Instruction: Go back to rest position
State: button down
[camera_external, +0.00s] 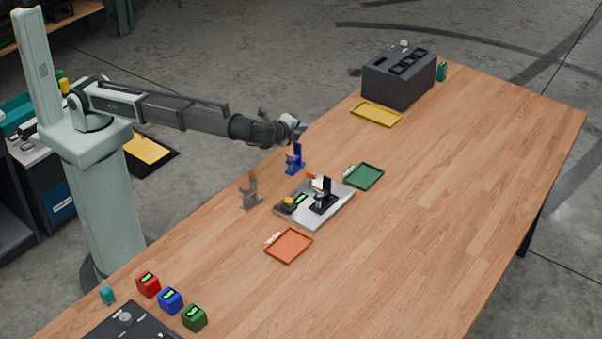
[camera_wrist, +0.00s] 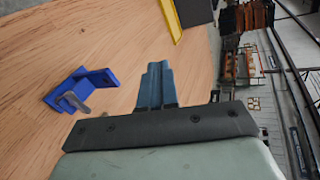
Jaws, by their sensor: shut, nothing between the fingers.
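My gripper (camera_external: 299,129) is above the far-left edge of the wooden table (camera_external: 430,210), a little above and behind a blue stand (camera_external: 294,160). In the wrist view my gripper (camera_wrist: 155,72) shows its blue-grey fingers together, with nothing between them. The blue stand also shows in the wrist view (camera_wrist: 88,85), to the left of the fingers and apart from them, with a grey part at its lower end. My arm reaches out from its column to the right.
A grey stand (camera_external: 249,192) and a metal tray (camera_external: 318,217) with small devices are nearby. Orange (camera_external: 289,246), green (camera_external: 364,176) and yellow (camera_external: 376,114) trays lie around. A dark box (camera_external: 398,80) stands at the back. Red (camera_external: 148,284), blue (camera_external: 170,300) and green (camera_external: 194,318) cubes sit at front left. The table's right side is clear.

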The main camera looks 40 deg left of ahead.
jog(key=w+a+f+m+y, duration=0.1)
jog(key=w+a+f+y, duration=0.3)
jog(key=w+a, duration=0.55)
jog(key=w+a+f+m+y, duration=0.1)
jog(key=w+a+f, duration=0.5)
jog(key=w+a, duration=0.3)
jog(key=w+a+f+n+g+y, duration=0.15)
jog(key=w+a+f+g, duration=0.3)
jog(key=a+f, duration=0.9)
jog(key=w+a+f+n+g+y, duration=0.1)
jog(key=w+a+f+n+g, duration=0.3)
jog(key=a+f, duration=1)
jog(key=s+a+f+n+g, duration=0.25)
jog(key=a+f, duration=0.25)
jog(key=a, duration=0.3)
jog(key=s+a+f+n+g+h, duration=0.1)
jog(key=s+a+f, duration=0.35)
jog(key=a, duration=0.45)
jog(key=s+a+f+n+g, duration=0.2)
jog(key=a+f, duration=0.3)
jog(key=a, duration=0.3)
jog(key=s+a+f+n+g+h, duration=0.3)
jog(key=s+a+n, duration=0.2)
jog(key=s, duration=0.7)
jog(key=s+a+f+n+g+h, duration=0.3)
jog(key=s+a+n, duration=0.3)
jog(key=s, duration=0.6)
jog(key=shift+s+a+f+h, duration=0.2)
jog(key=shift+a+f+h, duration=0.25)
jog(key=shift+f, duration=0.15)
